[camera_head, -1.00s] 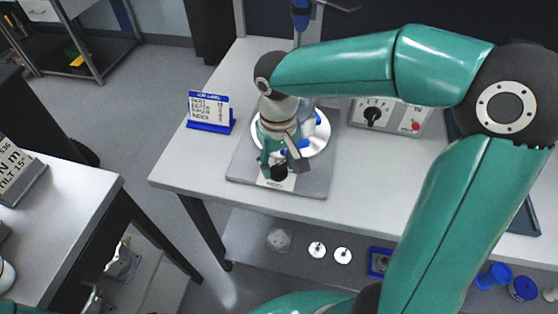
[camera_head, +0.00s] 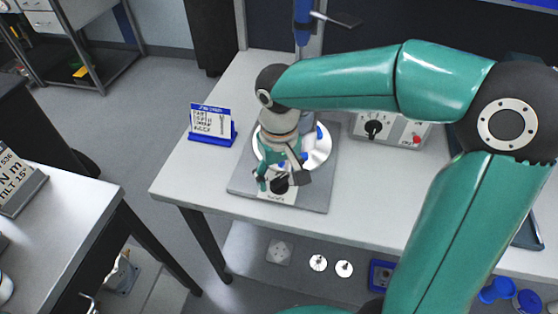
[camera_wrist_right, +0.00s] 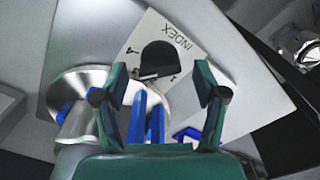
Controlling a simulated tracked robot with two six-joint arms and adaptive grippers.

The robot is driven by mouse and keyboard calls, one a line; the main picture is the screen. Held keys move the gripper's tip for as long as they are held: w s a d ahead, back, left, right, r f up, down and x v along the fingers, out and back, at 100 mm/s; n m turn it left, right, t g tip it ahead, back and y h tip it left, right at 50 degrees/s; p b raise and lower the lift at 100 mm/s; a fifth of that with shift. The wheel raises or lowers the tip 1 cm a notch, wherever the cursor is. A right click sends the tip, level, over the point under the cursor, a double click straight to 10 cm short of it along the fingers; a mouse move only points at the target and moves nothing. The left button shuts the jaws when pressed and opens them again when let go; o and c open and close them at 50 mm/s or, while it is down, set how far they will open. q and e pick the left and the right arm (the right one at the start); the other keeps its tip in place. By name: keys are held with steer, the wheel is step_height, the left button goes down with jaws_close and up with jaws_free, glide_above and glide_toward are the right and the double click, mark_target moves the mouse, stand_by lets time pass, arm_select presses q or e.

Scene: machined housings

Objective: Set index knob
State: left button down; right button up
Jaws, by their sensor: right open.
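The black index knob (camera_head: 280,184) sits on a white plate marked INDEX, at the front of a grey fixture base (camera_head: 315,203) on the bench. In the right wrist view the dark, round-topped knob (camera_wrist_right: 160,60) lies beyond and between my fingertips, beside the INDEX lettering. My right gripper (camera_head: 284,178) points down over the knob. Its fingers (camera_wrist_right: 161,85) are spread, with nothing between the tips. Whether a finger touches the knob cannot be told. My left gripper is out of view.
A silver disc (camera_head: 318,148) with blue clamps stands right behind the knob, close to the fingers. A job card (camera_head: 212,121) stands at left. A control box (camera_head: 390,128) with a dial and red button stands at right. Bare bench lies in front.

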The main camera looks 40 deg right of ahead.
step_height(320, 180, up, 12)
steer(key=shift+f, duration=0.15)
steer(key=shift+c, duration=0.4)
steer(key=shift+n, duration=0.3)
steer(key=c, duration=0.5)
steer(key=n+h+p, duration=0.3)
steer(key=n+h, duration=0.2)
steer(key=n, duration=1.5)
glide_toward(286, 177)
steer(key=b+x, duration=0.1)
steer(key=x, duration=0.4)
steer(key=a+b+x, duration=0.1)
steer(key=x, duration=0.2)
steer(key=shift+w+d+f+b, duration=0.15)
steer(key=shift+w+f+b, duration=0.15)
steer(key=shift+f, duration=0.25)
steer(key=shift+c, duration=0.2)
steer(key=shift+y, duration=0.3)
jaws_close()
